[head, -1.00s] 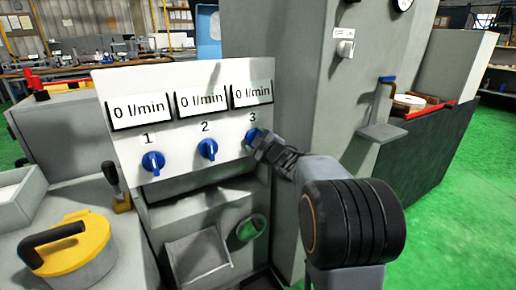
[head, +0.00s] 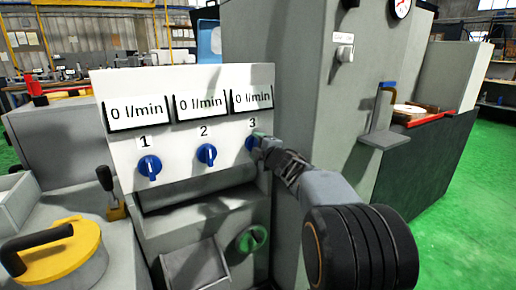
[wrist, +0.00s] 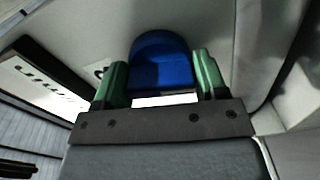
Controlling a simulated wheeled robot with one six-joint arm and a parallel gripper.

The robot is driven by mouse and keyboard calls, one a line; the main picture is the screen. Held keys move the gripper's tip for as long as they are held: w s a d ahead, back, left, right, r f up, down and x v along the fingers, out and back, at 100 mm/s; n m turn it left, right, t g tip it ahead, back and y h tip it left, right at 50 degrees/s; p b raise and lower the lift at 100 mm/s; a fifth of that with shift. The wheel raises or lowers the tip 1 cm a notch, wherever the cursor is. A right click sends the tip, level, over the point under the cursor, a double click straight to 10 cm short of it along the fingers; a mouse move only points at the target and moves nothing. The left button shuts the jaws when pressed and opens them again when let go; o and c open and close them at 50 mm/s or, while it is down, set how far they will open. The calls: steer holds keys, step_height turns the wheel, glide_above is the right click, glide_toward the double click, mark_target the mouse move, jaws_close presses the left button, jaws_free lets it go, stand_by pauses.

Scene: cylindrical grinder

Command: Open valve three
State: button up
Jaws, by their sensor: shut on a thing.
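The blue knob of valve three (head: 250,143) sits under the label 3 on the white panel (head: 180,118). My gripper (head: 259,140) is at this knob and hides part of it in the head view. In the wrist view my gripper's green fingers (wrist: 162,82) stand on either side of the blue knob (wrist: 160,65) and are shut on it. The display above valve three (head: 251,101) reads 0 l/min. The knobs of valve one (head: 149,168) and valve two (head: 206,154) are to the left, and their displays also read 0 l/min.
A green knob (head: 251,239) is on the machine front below the panel. A grey machine column (head: 300,110) stands just right of the panel. A yellow lid with a black handle (head: 75,258) is at the lower left. Green floor is open at the right.

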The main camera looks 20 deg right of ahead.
steer(key=o, duration=0.9)
steer(key=shift+s, duration=0.1)
steer(key=s+d+p, duration=0.1)
steer(key=s+p, duration=0.1)
steer(key=s, duration=1.1)
steer(key=shift+s+d+p, duration=0.3)
steer(key=shift+p, duration=0.05)
